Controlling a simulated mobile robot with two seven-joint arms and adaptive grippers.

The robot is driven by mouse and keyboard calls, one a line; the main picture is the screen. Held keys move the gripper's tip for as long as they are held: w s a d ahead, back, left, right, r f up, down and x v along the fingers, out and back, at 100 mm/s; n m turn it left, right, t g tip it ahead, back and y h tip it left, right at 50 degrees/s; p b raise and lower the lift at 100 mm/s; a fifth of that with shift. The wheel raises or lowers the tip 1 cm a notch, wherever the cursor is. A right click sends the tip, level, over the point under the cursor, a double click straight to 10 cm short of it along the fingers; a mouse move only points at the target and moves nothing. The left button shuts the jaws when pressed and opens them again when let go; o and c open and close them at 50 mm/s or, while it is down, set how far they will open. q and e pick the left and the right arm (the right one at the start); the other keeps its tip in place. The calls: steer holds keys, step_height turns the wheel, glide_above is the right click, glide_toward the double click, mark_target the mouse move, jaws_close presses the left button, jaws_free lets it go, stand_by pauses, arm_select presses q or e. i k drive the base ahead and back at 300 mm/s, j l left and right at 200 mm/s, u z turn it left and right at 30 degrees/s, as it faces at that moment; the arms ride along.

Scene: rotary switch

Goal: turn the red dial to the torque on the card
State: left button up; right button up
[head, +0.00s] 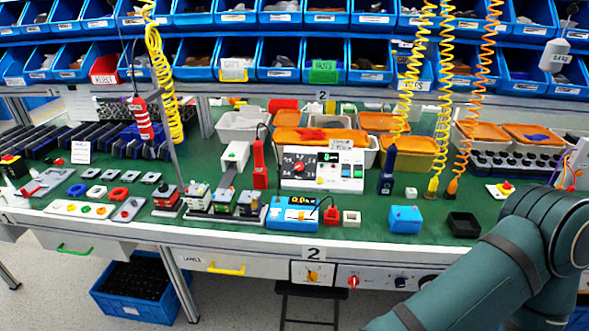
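A white box on the bench carries a black scale face with a small red knob (298,167) at its middle. The scale's numbers are too small to read surely. A second red knob (353,282) sits on the bench's front panel, below the number 2 plate. I cannot tell which knob is the task's dial. Neither of my grippers is in view. One of my arms crosses the lower right, its gripper out of frame.
A blue tester (292,214) with a display stands in front of the white box. A red-handled tool (260,164) and a dark blue tool (388,170) stand on either side. Coiled yellow and orange cords hang above. A blue block (405,219) and black tray (463,225) lie right.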

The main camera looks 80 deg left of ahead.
mark_target(299, 167)
steer(key=u, duration=2.6)
